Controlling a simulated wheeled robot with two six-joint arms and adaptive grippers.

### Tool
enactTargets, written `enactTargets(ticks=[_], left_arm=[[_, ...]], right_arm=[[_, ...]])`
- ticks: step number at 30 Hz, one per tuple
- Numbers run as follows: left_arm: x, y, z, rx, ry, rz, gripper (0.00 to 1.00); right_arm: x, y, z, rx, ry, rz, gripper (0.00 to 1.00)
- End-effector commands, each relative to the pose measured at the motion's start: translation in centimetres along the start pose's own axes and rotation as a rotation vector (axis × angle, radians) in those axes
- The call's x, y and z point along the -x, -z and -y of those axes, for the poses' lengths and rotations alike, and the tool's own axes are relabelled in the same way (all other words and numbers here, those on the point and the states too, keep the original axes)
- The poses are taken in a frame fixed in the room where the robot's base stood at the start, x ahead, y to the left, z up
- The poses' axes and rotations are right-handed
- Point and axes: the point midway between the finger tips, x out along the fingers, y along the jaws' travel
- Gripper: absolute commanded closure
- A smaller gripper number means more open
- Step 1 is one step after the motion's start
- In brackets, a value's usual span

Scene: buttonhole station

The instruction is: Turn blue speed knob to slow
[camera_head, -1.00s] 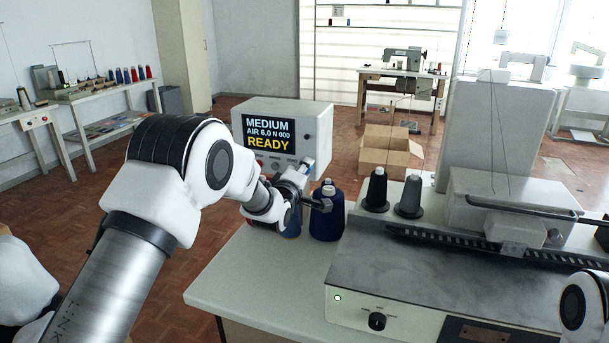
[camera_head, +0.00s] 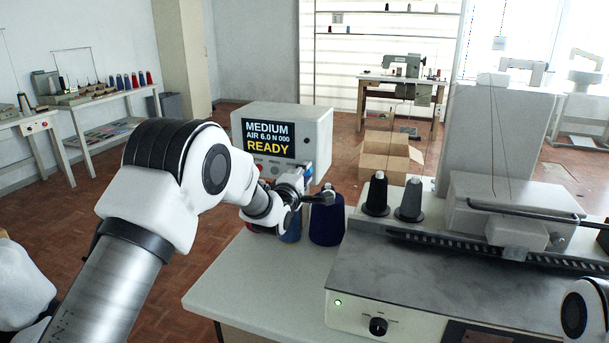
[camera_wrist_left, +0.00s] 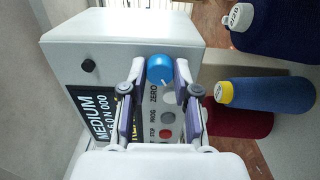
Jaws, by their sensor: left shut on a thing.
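The blue speed knob (camera_wrist_left: 160,68) is on the front panel of a pale control box, beside a ZERO label, in the left wrist view. A bit of its blue shows in the head view (camera_head: 308,172). The box's display (camera_head: 269,139) reads MEDIUM, AIR 6.0 N 000, READY. My left gripper (camera_wrist_left: 160,74) has its two fingers shut on opposite sides of the knob. In the head view the left gripper (camera_head: 304,180) is at the box's lower right and partly covers its panel. My right gripper is out of view.
Dark blue thread cone (camera_head: 327,220) stands close to my left gripper, with a lighter blue cone (camera_wrist_left: 265,93) beside it. Grey and red buttons (camera_wrist_left: 166,134) lie near my fingers. A machine bed with a black dial (camera_head: 378,326) fills the right. The table's front left (camera_head: 235,290) is clear.

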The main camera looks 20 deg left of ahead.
Motion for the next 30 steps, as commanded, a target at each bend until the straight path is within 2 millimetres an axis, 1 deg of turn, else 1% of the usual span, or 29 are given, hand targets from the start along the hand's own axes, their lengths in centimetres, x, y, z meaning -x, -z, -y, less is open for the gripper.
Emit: enactTargets(ticks=[1,2,3,4,12,14,16,17,20,24,27,30], left_arm=[[0.0,0.0,0.1,0.001,0.002,-0.001,1.00],[0.0,0.0,0.1,0.001,0.002,-0.001,0.63],[0.0,0.0,0.1,0.001,0.002,-0.001,0.49],[0.0,0.0,0.1,0.001,0.002,-0.001,0.45],[0.0,0.0,0.1,0.000,0.001,-0.001,0.45],[0.3,0.0,0.1,0.000,0.001,-0.001,0.45],[0.9,0.0,0.1,0.000,0.002,-0.001,0.45],[1.4,0.0,0.1,0.000,0.003,-0.001,0.45],[3.6,0.0,0.1,0.000,0.004,-0.001,0.45],[7.3,0.1,0.1,0.001,0.005,-0.001,0.45],[9.7,0.1,0.1,0.000,0.004,-0.001,0.45],[11.2,0.1,0.1,0.000,0.003,-0.001,0.45]], right_arm=[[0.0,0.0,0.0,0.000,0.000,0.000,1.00],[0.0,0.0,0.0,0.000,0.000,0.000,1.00],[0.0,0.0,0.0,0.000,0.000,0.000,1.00],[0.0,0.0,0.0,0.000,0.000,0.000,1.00],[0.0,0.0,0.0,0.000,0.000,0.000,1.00],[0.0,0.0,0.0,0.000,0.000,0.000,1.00],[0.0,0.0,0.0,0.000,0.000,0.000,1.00],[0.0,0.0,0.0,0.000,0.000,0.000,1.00],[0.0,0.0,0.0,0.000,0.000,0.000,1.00],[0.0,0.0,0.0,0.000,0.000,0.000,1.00],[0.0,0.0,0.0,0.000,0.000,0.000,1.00],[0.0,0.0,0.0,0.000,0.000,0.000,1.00]])
